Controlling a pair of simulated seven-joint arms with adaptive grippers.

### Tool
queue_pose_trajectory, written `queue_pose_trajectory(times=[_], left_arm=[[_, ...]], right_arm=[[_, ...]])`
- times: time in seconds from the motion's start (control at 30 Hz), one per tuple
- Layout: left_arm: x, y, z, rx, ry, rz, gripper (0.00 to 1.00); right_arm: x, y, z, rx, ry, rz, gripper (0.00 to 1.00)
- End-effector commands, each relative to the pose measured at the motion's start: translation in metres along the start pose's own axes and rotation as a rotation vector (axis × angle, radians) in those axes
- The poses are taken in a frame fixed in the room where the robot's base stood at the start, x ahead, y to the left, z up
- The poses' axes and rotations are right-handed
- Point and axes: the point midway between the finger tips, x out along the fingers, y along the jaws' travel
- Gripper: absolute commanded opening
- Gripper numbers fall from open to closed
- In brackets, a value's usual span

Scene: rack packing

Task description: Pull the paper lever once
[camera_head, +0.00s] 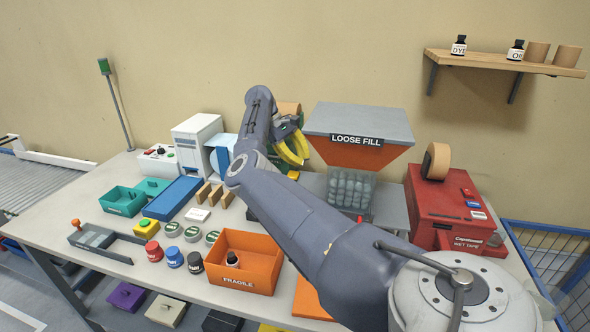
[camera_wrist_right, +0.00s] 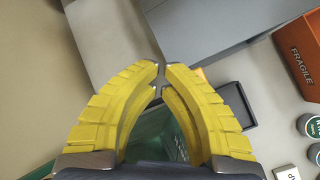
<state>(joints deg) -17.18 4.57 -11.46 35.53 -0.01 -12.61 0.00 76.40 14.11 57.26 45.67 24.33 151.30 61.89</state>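My right gripper (camera_head: 292,150) has yellow ribbed fingers and is at the back of the table, left of the loose fill hopper and in front of a brown paper roll (camera_head: 289,107). In the right wrist view its fingertips (camera_wrist_right: 162,72) are drawn together with only a narrow gap. I see nothing clearly held between them. The paper lever cannot be made out; my right arm and gripper cover much of the area around the roll. My left gripper is not in view.
The grey and orange loose fill hopper (camera_head: 358,123) stands close right of the gripper. A red wet tape machine (camera_head: 440,208) is at the right. An orange fragile box (camera_head: 264,243), several round stamps and a blue tray (camera_head: 174,198) lie in front and left.

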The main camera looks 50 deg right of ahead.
Motion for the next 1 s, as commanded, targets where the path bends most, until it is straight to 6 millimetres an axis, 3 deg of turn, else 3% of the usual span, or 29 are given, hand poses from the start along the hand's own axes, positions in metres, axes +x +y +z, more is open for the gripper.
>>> queue_pose_trajectory(times=[0.4,0.43,0.5,1.0], left_arm=[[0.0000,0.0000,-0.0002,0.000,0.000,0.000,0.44],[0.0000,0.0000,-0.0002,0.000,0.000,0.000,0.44],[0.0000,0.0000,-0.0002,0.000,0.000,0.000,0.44],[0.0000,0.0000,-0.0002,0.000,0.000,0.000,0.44]], right_arm=[[0.0017,-0.0010,-0.0009,0.000,0.000,0.000,0.00],[0.0017,-0.0010,-0.0009,0.000,0.000,0.000,0.04],[0.0017,-0.0010,-0.0009,0.000,0.000,0.000,0.00],[0.0017,-0.0009,-0.0009,0.000,0.000,0.000,0.00]])
